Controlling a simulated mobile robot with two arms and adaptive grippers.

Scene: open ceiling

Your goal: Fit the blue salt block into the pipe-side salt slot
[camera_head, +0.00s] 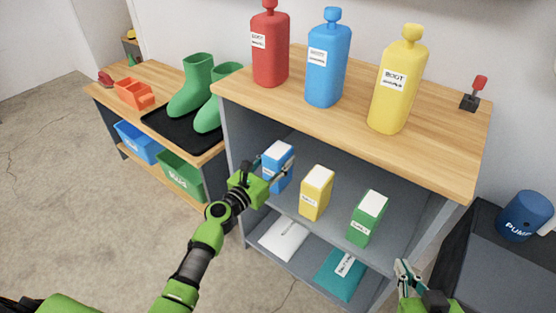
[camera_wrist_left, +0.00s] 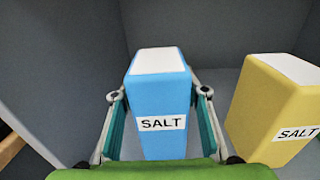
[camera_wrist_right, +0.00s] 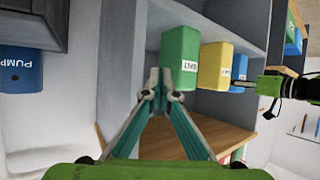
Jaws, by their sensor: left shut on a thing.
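The blue salt block (camera_head: 277,165) is upright at the left end of the middle shelf (camera_head: 330,172), under the wooden top. My left gripper (camera_wrist_left: 160,100) is shut on the blue salt block, a finger on each side of it, with its SALT label facing the camera. Whether the block's base touches the shelf is hidden. A yellow salt block (camera_head: 316,193) and a green salt block (camera_head: 367,217) stand to its right. My right gripper (camera_head: 403,270) is shut and empty, at the right front of the shelf unit. I cannot make out a pipe or a marked slot.
Red (camera_head: 270,48), blue (camera_head: 328,62) and yellow (camera_head: 397,85) bottles stand on the wooden top. White (camera_head: 284,238) and teal (camera_head: 341,273) packs lie on the low shelf. Green boots (camera_head: 192,88) stand on a bench at left. A blue pump (camera_head: 524,215) is at right.

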